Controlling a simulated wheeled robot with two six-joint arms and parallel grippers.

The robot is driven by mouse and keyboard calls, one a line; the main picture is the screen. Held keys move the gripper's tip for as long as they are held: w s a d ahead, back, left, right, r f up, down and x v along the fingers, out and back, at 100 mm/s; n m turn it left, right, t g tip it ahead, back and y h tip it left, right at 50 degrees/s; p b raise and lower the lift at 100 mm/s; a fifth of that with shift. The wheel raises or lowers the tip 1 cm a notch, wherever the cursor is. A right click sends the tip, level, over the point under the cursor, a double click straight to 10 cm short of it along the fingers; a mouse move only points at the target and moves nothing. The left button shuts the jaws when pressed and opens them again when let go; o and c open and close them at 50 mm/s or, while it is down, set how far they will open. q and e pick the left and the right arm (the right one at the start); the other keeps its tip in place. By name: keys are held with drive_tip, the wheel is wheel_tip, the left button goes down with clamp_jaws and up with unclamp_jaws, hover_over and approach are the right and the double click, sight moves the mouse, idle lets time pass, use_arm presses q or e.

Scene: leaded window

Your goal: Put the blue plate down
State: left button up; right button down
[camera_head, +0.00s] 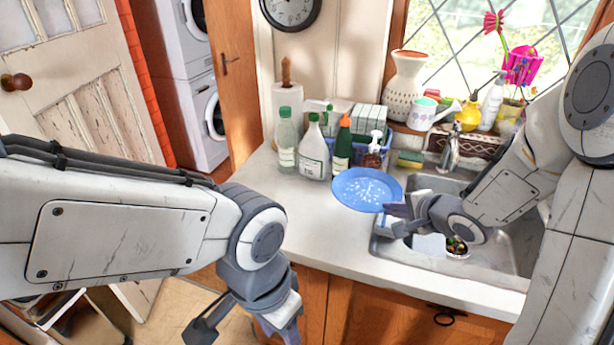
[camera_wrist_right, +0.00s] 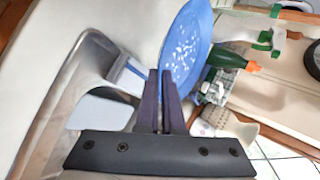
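The blue plate (camera_head: 362,189) with a pale speckled pattern is over the counter, just left of the sink. My right gripper (camera_head: 392,211) is shut on its right-hand rim. In the right wrist view the plate (camera_wrist_right: 187,45) extends from between the closed fingers (camera_wrist_right: 160,85). I cannot tell whether its underside touches the counter. My left gripper (camera_head: 245,325) hangs open and empty, low in front of the counter's front edge.
The white counter (camera_head: 310,237) is clear in front of the plate. The metal sink (camera_head: 490,255) lies to the right, with a sponge (camera_head: 410,159) behind.

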drive_tip(key=s+a+n+g+y, duration=0.1)
drive_tip(key=s+n+y, duration=0.1)
drive_tip(key=s, duration=0.2)
drive_tip(key=w+a+f+b, duration=0.1)
drive_tip(key=w+a+f, duration=0.1)
drive_tip(key=a, duration=0.1)
drive_tip(key=w+a+f+b, duration=0.1)
drive_tip(key=w+a+f, duration=0.1)
drive_tip(key=a, duration=0.1)
drive_tip(key=w+a+f+b, duration=0.2)
drive_tip(key=a, duration=0.1)
drive_tip(key=shift+w+a, duration=0.1)
drive_tip(key=shift+w, duration=0.1)
drive_tip(key=shift+f+b, duration=0.65)
drive_tip(key=shift+f, duration=1.3)
drive_tip(key=shift+f, duration=0.1)
drive_tip(key=c, duration=1.3)
unclamp_jaws()
